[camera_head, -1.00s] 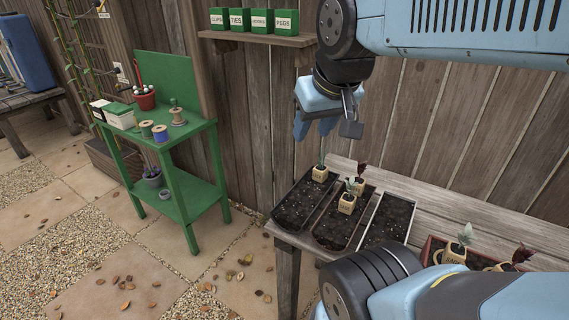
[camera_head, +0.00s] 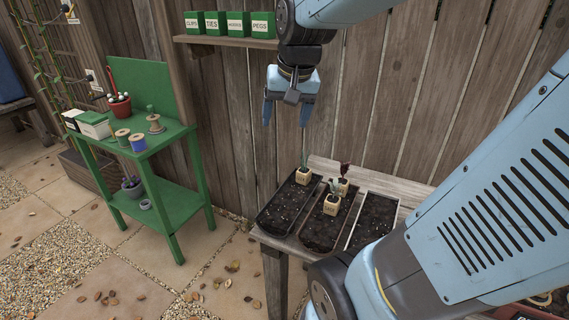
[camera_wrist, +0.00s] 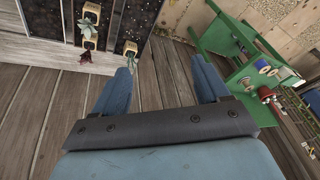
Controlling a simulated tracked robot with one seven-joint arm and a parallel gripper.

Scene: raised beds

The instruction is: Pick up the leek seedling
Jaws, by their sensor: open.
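The seedling with thin, upright blue-green leaves, which looks like the leek seedling (camera_head: 303,174), stands in a small tan pot at the back of the left dark tray (camera_head: 281,208). It also shows in the wrist view (camera_wrist: 130,49), near the tip of the left finger in the picture. My gripper (camera_head: 286,114) is open and empty, pointing down above and a little left of this seedling, well clear of it. In the wrist view my gripper (camera_wrist: 161,67) has bare wooden fence between its fingers.
A grey-green seedling (camera_head: 332,203) and a dark-red-leaved seedling (camera_head: 344,181) stand close by on the right. A wooden fence (camera_head: 390,90) rises behind. A shelf (camera_head: 225,40) with green boxes and a green bench (camera_head: 165,140) are at left.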

